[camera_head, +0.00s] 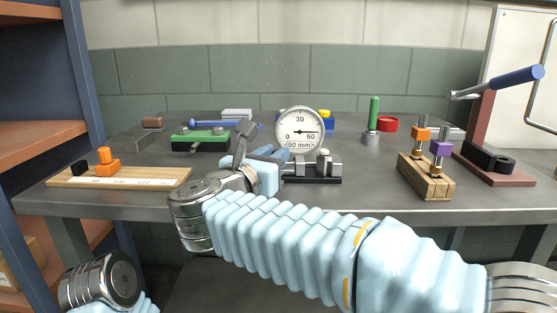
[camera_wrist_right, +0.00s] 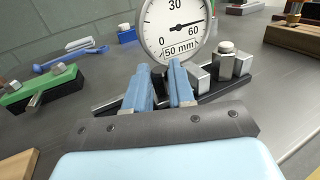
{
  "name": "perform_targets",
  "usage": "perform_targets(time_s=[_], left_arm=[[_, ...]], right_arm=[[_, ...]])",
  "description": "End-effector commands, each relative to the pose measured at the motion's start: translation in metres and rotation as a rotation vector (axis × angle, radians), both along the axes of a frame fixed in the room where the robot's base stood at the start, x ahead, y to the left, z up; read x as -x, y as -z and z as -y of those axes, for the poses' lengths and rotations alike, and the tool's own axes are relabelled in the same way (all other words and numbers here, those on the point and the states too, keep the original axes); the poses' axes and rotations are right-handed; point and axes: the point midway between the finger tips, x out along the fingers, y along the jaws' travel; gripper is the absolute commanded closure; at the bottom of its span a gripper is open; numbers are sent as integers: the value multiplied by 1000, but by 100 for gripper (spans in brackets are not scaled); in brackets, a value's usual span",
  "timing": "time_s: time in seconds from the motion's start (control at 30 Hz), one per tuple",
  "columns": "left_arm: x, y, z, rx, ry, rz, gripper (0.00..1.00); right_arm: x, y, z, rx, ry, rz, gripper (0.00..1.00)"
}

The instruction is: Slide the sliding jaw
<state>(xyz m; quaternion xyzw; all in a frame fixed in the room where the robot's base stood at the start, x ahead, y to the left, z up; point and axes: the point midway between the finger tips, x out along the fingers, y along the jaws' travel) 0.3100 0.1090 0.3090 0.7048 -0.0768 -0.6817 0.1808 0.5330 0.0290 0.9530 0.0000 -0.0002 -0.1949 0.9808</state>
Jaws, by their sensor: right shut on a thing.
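A black-based fixture (camera_head: 318,179) with pale metal blocks and a round knob (camera_head: 323,154) stands on the bench, in front of a dial (camera_head: 300,128) marked 50 mm. Its needle points right, near 60. My right gripper (camera_head: 277,156) is at the fixture's left end. In the right wrist view its two blue fingers (camera_wrist_right: 165,75) are shut over the base, with a narrow gap between them. The sliding jaw they hold is mostly hidden. A metal block (camera_wrist_right: 201,77) stands just right of the fingers. My left gripper is out of view.
A wooden scale with an orange slider (camera_head: 107,160) lies at the left. A green-bodied device (camera_head: 200,139) is behind my right wrist. A wooden block with orange and purple parts (camera_head: 427,178) and a lever stand (camera_head: 483,125) are at the right. The bench's front edge is mostly bare.

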Motion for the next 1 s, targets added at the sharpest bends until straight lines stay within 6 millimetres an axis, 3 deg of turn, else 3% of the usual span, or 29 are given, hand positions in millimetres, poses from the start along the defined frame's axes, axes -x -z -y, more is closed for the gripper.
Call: perform_targets(time_s=[0.07, 0.1, 0.17, 0.43, 0.57, 1.0], left_arm=[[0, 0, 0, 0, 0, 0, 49], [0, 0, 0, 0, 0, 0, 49], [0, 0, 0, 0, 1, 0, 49], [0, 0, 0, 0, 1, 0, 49], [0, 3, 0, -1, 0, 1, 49], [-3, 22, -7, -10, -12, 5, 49]], right_arm=[[0, 0, 0, -1, 1, -2, 100], [0, 0, 0, -1, 1, -2, 72], [0, 0, 0, -1, 1, -2, 66], [1, 0, 0, 0, 0, -1, 66], [11, 1, -5, -1, -2, 0, 66], [103, 2, -43, -2, -2, -1, 66]])
